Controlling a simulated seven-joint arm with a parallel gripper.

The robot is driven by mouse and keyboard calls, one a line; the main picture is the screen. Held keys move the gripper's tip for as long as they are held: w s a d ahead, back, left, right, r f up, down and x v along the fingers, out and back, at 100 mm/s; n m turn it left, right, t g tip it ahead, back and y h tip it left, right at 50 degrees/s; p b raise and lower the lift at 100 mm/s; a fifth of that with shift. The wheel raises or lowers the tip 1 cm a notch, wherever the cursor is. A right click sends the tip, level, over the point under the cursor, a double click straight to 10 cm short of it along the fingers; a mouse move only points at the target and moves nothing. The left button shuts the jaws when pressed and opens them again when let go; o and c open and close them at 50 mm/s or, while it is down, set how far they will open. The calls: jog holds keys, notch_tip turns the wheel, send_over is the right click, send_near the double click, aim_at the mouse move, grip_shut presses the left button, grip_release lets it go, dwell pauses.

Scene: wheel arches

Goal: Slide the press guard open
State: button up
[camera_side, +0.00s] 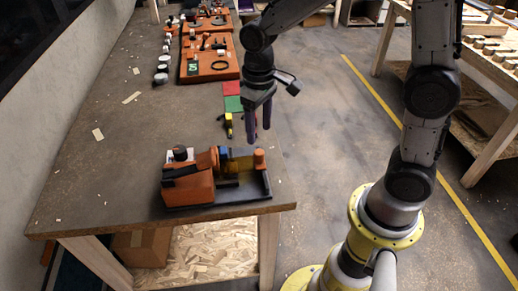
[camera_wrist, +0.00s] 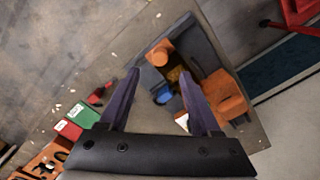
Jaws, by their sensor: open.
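The press (camera_side: 188,186) is an orange machine on a dark base (camera_side: 262,183), near the front right corner of the table. A yellow part (camera_side: 241,163) and a blue part sit at its middle, with an orange knob (camera_side: 260,158) at the right end. I cannot tell for certain which part is the guard. In the wrist view the orange body (camera_wrist: 226,96) is partly behind the right finger, and the knob (camera_wrist: 159,53) shows beyond the fingertips. My gripper (camera_side: 259,132) is open and empty, above and behind the press; its purple fingers also show in the wrist view (camera_wrist: 159,76).
Orange trays (camera_side: 209,67) with parts and a row of white round items (camera_side: 161,70) stand farther back. The table's left middle is mostly clear, with pale scraps.

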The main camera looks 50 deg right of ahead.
aim_at(259, 152)
notch_tip(259, 152, down, 8)
jog(key=shift+r, duration=0.1)
dwell(0.4)
grip_shut()
dwell(1.2)
